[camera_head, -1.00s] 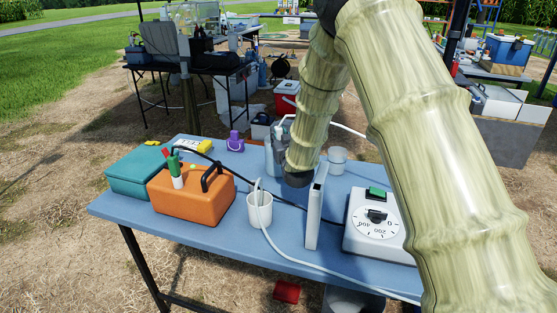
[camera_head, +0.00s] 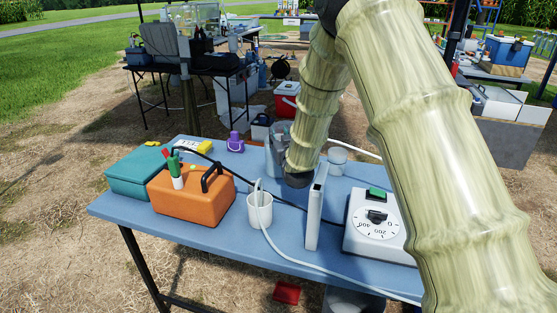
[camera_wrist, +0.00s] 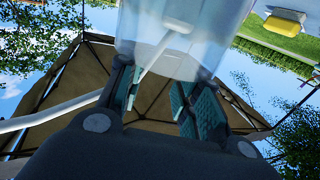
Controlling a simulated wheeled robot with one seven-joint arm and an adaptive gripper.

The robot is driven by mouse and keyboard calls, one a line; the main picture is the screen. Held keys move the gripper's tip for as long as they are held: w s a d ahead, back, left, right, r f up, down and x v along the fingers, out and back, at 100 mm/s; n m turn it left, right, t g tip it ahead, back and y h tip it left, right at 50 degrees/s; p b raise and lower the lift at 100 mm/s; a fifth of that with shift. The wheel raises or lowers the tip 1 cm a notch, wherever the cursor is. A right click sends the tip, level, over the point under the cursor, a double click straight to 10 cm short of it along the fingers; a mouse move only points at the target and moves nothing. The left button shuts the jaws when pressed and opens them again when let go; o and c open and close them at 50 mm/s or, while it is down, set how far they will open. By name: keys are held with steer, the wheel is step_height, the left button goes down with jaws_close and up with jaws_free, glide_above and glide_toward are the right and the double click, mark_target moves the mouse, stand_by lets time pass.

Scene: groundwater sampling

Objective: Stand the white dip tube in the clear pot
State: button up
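In the wrist view a clear, cloudy pot (camera_wrist: 215,40) fills the top, just beyond my fingertips. The white dip tube (camera_wrist: 150,62) comes in from the left, passes behind one finger and has its end showing within the pot's outline. My gripper (camera_wrist: 160,85) has its teal-padded fingers apart, with open space between them; I see nothing clamped. White tubing (camera_head: 359,142) shows to the right behind the arm. Whether the tube touches the pot's bottom is hidden.
The blue table (camera_head: 225,245) holds an orange case (camera_head: 188,206), a teal box (camera_head: 137,178), a white cup (camera_head: 260,213) with white tubing, a thin white upright panel (camera_head: 314,215), a dial unit (camera_head: 352,245) and another translucent cup (camera_head: 337,161). The front-left tabletop is clear.

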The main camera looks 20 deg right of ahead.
step_height(320, 180, up, 10)
stand_by(0.5)
